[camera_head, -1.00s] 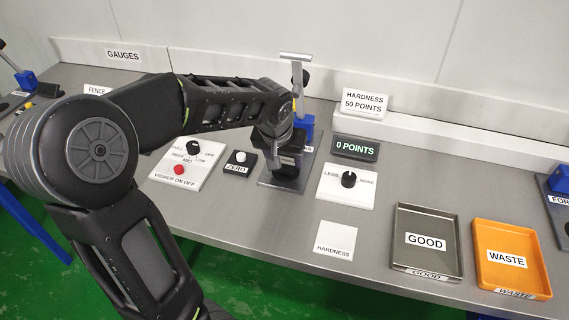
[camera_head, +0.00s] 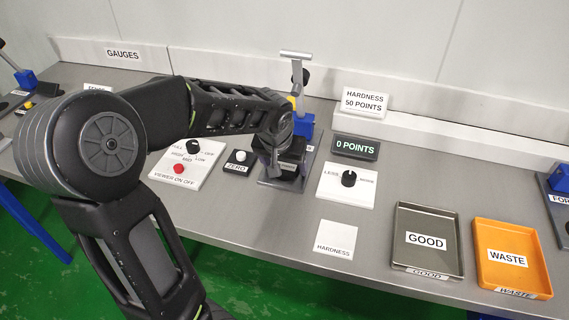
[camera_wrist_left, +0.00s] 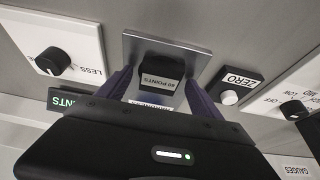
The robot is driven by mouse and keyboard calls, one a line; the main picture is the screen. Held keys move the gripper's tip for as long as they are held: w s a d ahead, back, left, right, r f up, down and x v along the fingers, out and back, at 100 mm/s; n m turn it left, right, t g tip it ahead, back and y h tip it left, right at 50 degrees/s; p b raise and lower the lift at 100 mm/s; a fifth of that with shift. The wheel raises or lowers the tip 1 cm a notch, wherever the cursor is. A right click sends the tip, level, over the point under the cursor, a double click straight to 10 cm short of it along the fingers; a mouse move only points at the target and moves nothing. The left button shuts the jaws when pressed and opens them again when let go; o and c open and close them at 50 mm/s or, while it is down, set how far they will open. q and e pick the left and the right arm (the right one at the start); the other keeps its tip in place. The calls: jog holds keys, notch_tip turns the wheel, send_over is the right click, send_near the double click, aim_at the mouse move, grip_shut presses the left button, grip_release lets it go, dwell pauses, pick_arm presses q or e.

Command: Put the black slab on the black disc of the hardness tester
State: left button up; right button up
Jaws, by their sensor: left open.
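The black slab (camera_wrist_left: 161,52) lies over the grey base plate (camera_wrist_left: 133,45) of the hardness tester in the left wrist view, its pale label facing the camera. My left gripper (camera_wrist_left: 162,88) is open, with one finger on each side of the slab; I cannot tell whether either finger touches it. In the head view the hardness tester (camera_head: 304,124) has a blue body and a metal lever on top, and my left gripper (camera_head: 282,166) is low over its plate. The black disc is hidden, so I cannot tell how the slab rests on it. My right gripper is out of view.
A display (camera_head: 355,147) reads 0 POINTS. A LESS/MORE knob panel (camera_head: 338,194) stands right of the tester, and a ZERO button (camera_head: 240,157) left. The GOOD tray (camera_head: 410,260) and orange WASTE tray (camera_head: 541,277) are farther right. Bench around the HARDNESS card (camera_head: 335,232) is clear.

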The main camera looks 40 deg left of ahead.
pick_arm(q)
jog(key=shift+r, duration=0.4)
jog(key=v, duration=1.1)
jog(key=shift+s+r, duration=0.2)
jog(key=shift+s, duration=0.05)
